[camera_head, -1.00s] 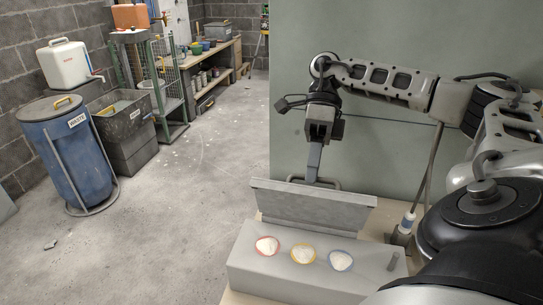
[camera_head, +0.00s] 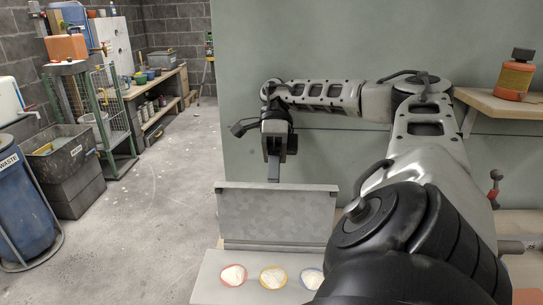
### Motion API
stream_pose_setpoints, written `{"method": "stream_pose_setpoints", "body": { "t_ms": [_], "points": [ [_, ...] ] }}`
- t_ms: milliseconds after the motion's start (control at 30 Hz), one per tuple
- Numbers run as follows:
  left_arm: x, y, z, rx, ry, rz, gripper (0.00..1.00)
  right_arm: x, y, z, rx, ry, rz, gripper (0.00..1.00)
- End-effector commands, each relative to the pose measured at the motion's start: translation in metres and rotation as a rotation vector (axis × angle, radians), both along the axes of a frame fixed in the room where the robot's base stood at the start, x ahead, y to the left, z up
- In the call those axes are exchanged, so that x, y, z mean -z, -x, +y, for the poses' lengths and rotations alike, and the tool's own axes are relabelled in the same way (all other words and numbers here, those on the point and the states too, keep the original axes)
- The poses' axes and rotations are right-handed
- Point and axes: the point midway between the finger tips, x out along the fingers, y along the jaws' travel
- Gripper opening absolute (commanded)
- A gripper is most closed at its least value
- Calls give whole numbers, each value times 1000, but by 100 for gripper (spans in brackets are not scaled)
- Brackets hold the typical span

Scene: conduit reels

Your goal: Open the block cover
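The grey block (camera_head: 210,289) stands low in the picture, cut off by the bottom edge. Its top has openings ringed in red (camera_head: 233,275), yellow (camera_head: 273,277) and blue (camera_head: 312,279), each with white material inside. The grey block cover (camera_head: 276,215) is raised and stands about upright at the block's back edge, so the openings are uncovered. My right gripper (camera_head: 273,172) points down behind the cover's top edge. My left gripper is not in view.
My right arm hides the block's right end. A wooden shelf (camera_head: 510,108) with an orange container (camera_head: 515,78) is at the right, by a grey-green panel (camera_head: 330,40). A blue waste barrel (camera_head: 22,205) and a grey bin (camera_head: 62,160) stand left. The floor between is clear.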

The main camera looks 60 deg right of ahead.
Motion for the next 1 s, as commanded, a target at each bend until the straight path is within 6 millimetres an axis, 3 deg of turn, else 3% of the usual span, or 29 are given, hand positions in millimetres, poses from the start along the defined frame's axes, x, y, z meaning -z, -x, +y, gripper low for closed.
{"method": "stream_pose_setpoints", "body": {
  "t_ms": [67, 100, 167, 667, 867, 1000],
  "points": [
    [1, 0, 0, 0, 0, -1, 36, 8, 2, 2, -10, 0, 15, 0],
    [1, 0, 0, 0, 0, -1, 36, 8, 2, 2, -10, 0, 15, 15],
    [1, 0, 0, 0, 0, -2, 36, 8, 2, 2, -10, 2, 16, 32],
    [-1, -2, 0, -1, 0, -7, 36, -1, 1, 1, -3, 1, 6, 32],
    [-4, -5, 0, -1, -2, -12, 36, -31, 3, 2, -6, 4, 6, 32],
    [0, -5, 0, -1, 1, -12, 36, -57, 15, 23, -7, 5, 7, 32]
  ]
}}
